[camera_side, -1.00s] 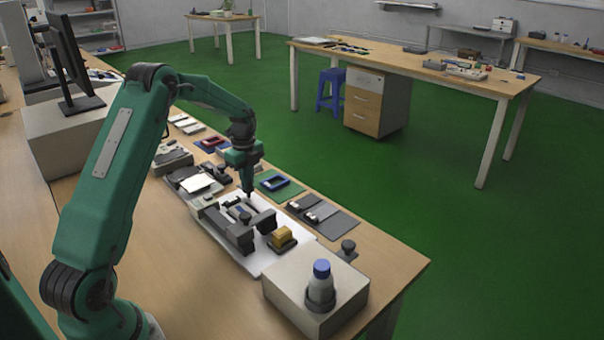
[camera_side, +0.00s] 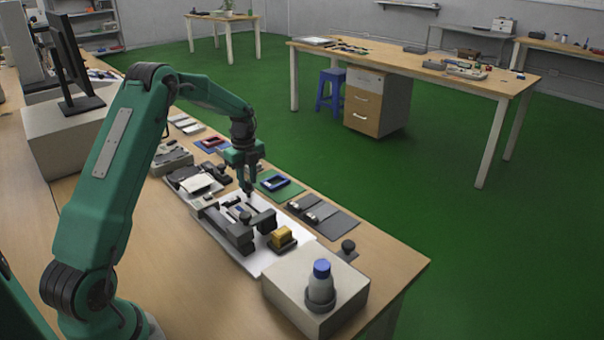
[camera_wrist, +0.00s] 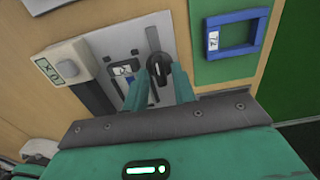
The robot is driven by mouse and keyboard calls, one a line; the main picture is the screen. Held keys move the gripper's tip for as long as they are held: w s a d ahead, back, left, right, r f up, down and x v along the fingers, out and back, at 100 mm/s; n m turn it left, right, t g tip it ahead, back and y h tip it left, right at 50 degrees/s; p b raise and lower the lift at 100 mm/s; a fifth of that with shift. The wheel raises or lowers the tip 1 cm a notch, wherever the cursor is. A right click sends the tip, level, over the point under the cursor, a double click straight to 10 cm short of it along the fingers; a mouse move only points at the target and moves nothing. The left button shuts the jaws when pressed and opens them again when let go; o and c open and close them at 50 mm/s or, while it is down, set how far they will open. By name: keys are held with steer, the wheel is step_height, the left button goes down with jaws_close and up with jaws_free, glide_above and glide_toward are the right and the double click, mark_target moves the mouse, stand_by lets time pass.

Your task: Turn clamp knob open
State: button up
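My gripper (camera_wrist: 160,78) points down at the clamp fixture on the white board, and its two green fingers are apart. The black clamp knob (camera_wrist: 158,65), with a bar-like handle, shows between and just beyond the fingertips in the wrist view. I cannot tell whether either finger touches it. In the side view my gripper (camera_side: 248,191) is over the far end of the fixture (camera_side: 232,232), which has dark grey bars and a dark round knob (camera_side: 246,216) on its near side. A small device with a display (camera_wrist: 124,69) lies left of the knob in the wrist view.
A yellow block (camera_side: 282,236) sits on a dark base near the fixture. A blue frame (camera_wrist: 236,14) lies on a green mat to the right. The bench's front left is clear.

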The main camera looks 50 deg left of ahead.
mark_target(249, 182)
steer(key=shift+r, duration=2.15)
steer(key=shift+d+r, duration=0.25)
steer(key=shift+r, duration=0.15)
steer(key=s+d+r+n+t, duration=0.1)
steer(key=s+d+r+n, duration=0.35)
steer(key=d+r, duration=0.3)
steer(key=s+d+r+n+t, duration=0.2)
steer(key=s+d+r+n, duration=0.25)
steer(key=d+r, duration=0.3)
steer(key=s+d+n+t, duration=0.1)
steer(key=s+d+n, duration=0.3)
steer(key=s, duration=0.4)
steer(key=s+d+n+t, duration=0.1)
steer(key=s+d+n, duration=0.4)
steer(key=s+d, duration=0.2)
steer(key=shift+s+f+t, duration=0.3)
steer(key=shift+s+f, duration=0.05)
steer(key=shift+s, duration=0.6)
